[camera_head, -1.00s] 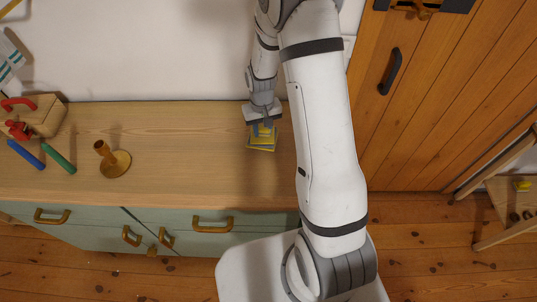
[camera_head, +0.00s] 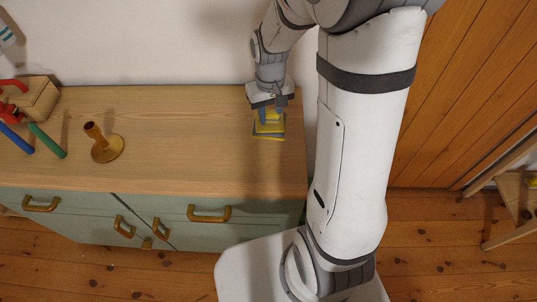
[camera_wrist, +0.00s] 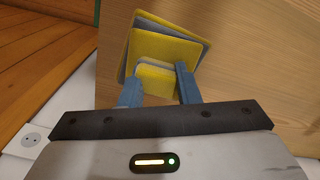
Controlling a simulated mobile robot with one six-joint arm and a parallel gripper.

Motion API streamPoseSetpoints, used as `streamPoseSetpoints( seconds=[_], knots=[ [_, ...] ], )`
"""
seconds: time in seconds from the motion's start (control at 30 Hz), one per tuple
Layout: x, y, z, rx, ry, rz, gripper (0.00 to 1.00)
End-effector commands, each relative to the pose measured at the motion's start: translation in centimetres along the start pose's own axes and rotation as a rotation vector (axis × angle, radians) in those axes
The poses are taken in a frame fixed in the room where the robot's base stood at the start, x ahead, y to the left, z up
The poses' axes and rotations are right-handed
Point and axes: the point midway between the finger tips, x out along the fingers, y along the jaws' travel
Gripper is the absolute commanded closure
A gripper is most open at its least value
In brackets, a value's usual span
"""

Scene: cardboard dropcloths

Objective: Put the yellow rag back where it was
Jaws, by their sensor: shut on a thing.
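My gripper (camera_head: 270,115) points down at the right end of the wooden counter, and its blue fingers also show in the wrist view (camera_wrist: 158,80). It is shut on a small folded yellow rag (camera_wrist: 154,72). Directly beneath or just beyond it lies a stack of flat square cloths (camera_wrist: 165,48), yellow on top with grey-blue edges below; the stack also shows in the head view (camera_head: 268,135). I cannot tell whether the held rag touches the stack. The fingers hide part of it.
The counter top (camera_head: 190,140) is clear left of the stack. The wall is behind, and the counter's right edge is close by.

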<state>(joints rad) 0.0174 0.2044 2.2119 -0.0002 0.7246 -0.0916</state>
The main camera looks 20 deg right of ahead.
Motion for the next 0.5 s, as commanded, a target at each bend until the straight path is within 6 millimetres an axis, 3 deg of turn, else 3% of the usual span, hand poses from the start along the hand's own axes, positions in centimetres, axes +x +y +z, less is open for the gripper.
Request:
streamPoseSetpoints(
  seconds=[0.17, 0.5],
  knots=[
    [0.0, 0.0, 1.0, -0.008, -0.001, 0.0, 0.92],
    [5.0, 0.0, 1.1, -0.008, -0.004, 0.0, 0.92]
  ],
)
